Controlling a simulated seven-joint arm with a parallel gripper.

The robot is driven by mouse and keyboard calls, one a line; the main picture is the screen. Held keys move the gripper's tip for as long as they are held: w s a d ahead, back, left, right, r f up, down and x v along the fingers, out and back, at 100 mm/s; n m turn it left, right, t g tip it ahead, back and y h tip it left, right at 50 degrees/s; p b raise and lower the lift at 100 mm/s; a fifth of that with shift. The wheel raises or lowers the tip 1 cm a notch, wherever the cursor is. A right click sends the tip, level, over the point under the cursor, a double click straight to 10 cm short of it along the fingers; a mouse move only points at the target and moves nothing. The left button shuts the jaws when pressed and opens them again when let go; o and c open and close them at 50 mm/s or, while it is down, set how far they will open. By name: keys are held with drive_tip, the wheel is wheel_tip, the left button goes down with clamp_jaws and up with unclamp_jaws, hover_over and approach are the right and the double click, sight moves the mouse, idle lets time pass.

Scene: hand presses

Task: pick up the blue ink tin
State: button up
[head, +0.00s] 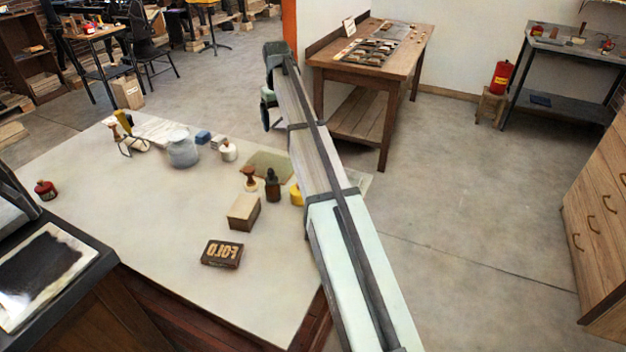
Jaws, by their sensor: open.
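A small blue block-like thing (203,137) lies at the back of the pale table, between a grey jar and a white pot. It is too small to tell whether it is a tin. No other blue tin shows clearly on the table. Round tins or pots in other colours show: a red one (45,190) at the far left and a yellow one (296,195) partly behind my arm. My arm crosses the view from bottom right to top centre, with dark end links beyond the table's right back edge. I cannot make out my gripper's fingers.
The pale table (150,270) also holds a grey jar (183,150), a white pot (228,150), a wooden stamp (250,178), a dark bottle (272,185), a wooden block (244,211) and a FOLD block (222,254). Its front left is clear.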

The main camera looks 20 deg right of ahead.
drive_tip(key=s+d+f+n, duration=0.2)
drive_tip(key=n, duration=0.4)
drive_tip(key=s+d+f+n, duration=0.1)
drive_tip(key=s+d+n, duration=0.2)
drive_tip(key=n, duration=0.3)
drive_tip(key=s+d+f+n, duration=0.2)
drive_tip(key=d+n, duration=0.1)
drive_tip(key=n, duration=0.3)
drive_tip(key=shift+s+f+n, duration=0.25)
drive_tip(key=shift+f+n, duration=0.05)
drive_tip(key=shift+n, duration=0.1)
drive_tip(key=shift+f, duration=6.4)
drive_tip(key=shift+c, duration=0.3)
drive_tip(key=c, duration=1.3)
drive_tip(key=shift+r, duration=0.1)
